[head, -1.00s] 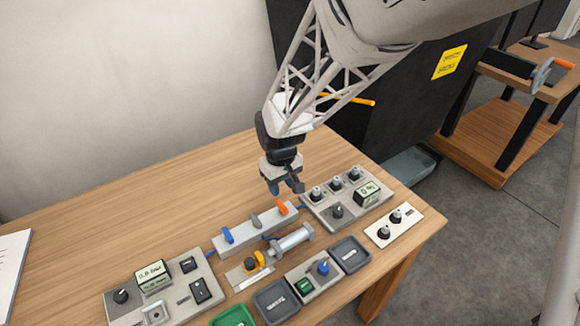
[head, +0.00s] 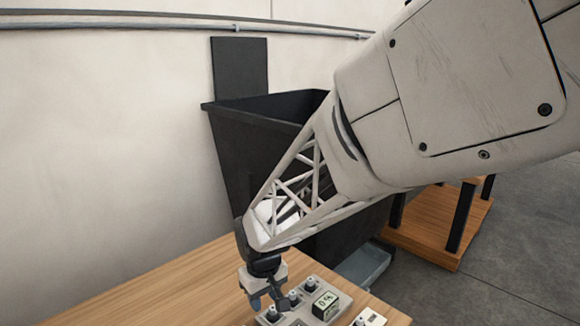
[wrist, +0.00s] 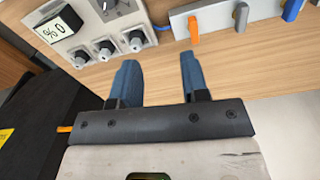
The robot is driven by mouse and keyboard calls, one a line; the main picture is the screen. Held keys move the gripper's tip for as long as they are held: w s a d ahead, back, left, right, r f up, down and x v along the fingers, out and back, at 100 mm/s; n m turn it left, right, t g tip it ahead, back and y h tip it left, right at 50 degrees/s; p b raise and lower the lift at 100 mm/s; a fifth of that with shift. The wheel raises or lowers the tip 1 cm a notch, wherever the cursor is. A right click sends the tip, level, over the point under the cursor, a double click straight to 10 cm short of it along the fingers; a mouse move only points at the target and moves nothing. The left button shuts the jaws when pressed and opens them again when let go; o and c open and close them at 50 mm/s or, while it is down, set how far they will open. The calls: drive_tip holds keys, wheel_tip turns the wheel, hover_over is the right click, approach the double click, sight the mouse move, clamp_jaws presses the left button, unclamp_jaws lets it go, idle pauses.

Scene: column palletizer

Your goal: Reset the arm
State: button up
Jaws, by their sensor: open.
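My gripper (head: 264,302) hangs over the wooden table (head: 160,295) at the bottom of the head view, just left of a knob panel. In the wrist view my gripper (wrist: 157,75) shows two blue fingers spread apart with nothing between them. Bare tabletop (wrist: 160,68) lies beyond the fingers. The panel (wrist: 84,30) with several knobs and a small display reading "0 %" is at the upper left of the wrist view, apart from the fingers. The same panel (head: 302,312) is partly cut off in the head view.
A grey bar with an orange lever (wrist: 193,30) and a blue lever (wrist: 292,10) is at the wrist view's upper right. A large black bin (head: 262,110) stands behind the table by the wall. A lower wooden shelf (head: 440,235) stands at the right.

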drive_tip(key=s+d+r+m+t, duration=0.1)
drive_tip(key=s+d+r+m, duration=0.2)
drive_tip(key=s+d+r, duration=0.3)
drive_tip(key=s+d+r+m+t, duration=0.1)
drive_tip(key=s+d+r+m, duration=0.3)
drive_tip(key=s+d, duration=0.9)
drive_tip(key=d+r, duration=0.3)
drive_tip(key=d, duration=0.2)
drive_tip(key=shift+s+d+m, duration=0.3)
drive_tip(key=shift+s, duration=0.05)
